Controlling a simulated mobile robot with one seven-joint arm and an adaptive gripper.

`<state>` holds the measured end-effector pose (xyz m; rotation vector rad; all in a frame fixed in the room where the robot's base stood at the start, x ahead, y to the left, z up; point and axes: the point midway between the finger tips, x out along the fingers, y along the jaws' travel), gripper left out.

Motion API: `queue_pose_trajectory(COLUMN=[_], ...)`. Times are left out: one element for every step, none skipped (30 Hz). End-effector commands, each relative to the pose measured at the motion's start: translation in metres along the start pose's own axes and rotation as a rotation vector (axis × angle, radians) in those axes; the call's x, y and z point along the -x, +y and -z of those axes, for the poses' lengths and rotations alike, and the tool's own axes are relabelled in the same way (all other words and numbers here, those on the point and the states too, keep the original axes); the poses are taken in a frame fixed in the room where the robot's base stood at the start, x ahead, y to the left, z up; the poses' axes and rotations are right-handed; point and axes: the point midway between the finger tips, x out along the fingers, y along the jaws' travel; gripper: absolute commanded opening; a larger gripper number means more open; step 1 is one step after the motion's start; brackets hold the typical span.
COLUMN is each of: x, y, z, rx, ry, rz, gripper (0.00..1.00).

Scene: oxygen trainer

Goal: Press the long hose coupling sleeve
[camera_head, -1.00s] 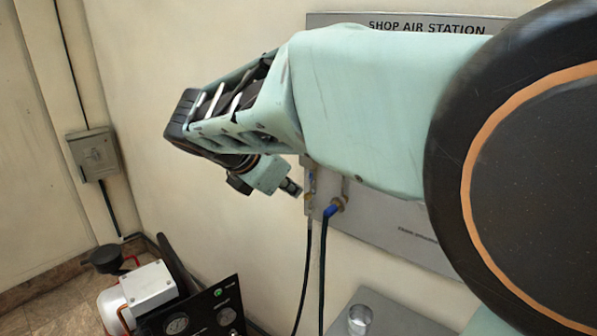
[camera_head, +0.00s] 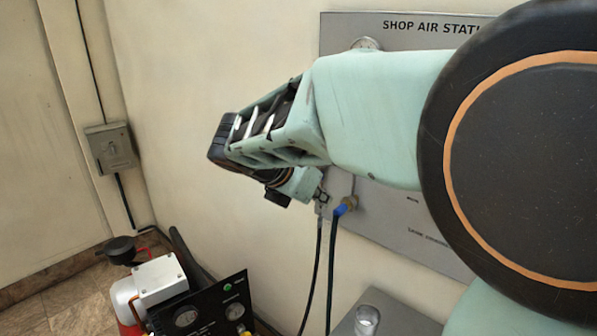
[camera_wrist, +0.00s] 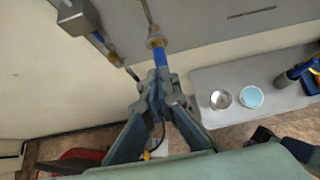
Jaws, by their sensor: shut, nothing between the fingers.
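Two hose couplings hang side by side on the grey wall panel, each with a dark hose running down. One has a blue sleeve (camera_head: 342,209) under a brass fitting; it also shows in the wrist view (camera_wrist: 160,57). I cannot tell which is the long hose's. My gripper (camera_head: 322,190) is shut and empty beside the couplings. In the wrist view its fingertips (camera_wrist: 162,84) overlap the blue sleeve's lower end; contact is unclear.
A grey shelf (camera_head: 395,322) with a metal cup (camera_head: 366,320) stands below the panel. A compressor (camera_head: 160,280) and black gauge panel (camera_head: 205,312) stand at lower left. A wall box (camera_head: 111,148) is further left.

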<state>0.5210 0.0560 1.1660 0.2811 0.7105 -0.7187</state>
Motion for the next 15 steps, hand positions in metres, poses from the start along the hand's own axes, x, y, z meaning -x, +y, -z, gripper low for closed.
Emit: queue_pose_trajectory(x=[-0.013,-0.02,-0.029,-0.036,-0.042,-0.05,-0.055,-0.06,-0.063,-0.066,-0.07,-0.073,-0.076,-0.078,-0.08], y=[-0.001,-0.001,-0.001,-0.002,-0.001,-0.001,-0.001,-0.001,-0.001,-0.001,-0.001,-0.001,-0.001,-0.001,-0.001], z=[0.002,0.002,0.001,0.002,0.002,0.001,0.002,-0.001,-0.008,-0.012,-0.015,-0.019,-0.022,-0.024,-0.026], rx=[0.001,0.001,0.001,0.001,0.001,0.001,0.001,-0.001,-0.003,-0.003,-0.002,-0.003,-0.004,-0.003,-0.003], ry=[0.003,0.003,0.002,0.003,0.003,0.002,0.003,0.003,0.001,0.001,0.0,-0.001,-0.002,-0.003,-0.003], rz=[0.004,0.005,0.005,0.006,0.004,0.004,0.003,0.004,0.003,0.002,0.002,0.002,0.002,0.002,0.002], gripper=[0.0,0.0,0.0,0.0,0.0,0.0,0.0,0.0,0.0,0.0,0.0,0.0,0.0,0.0,0.0])
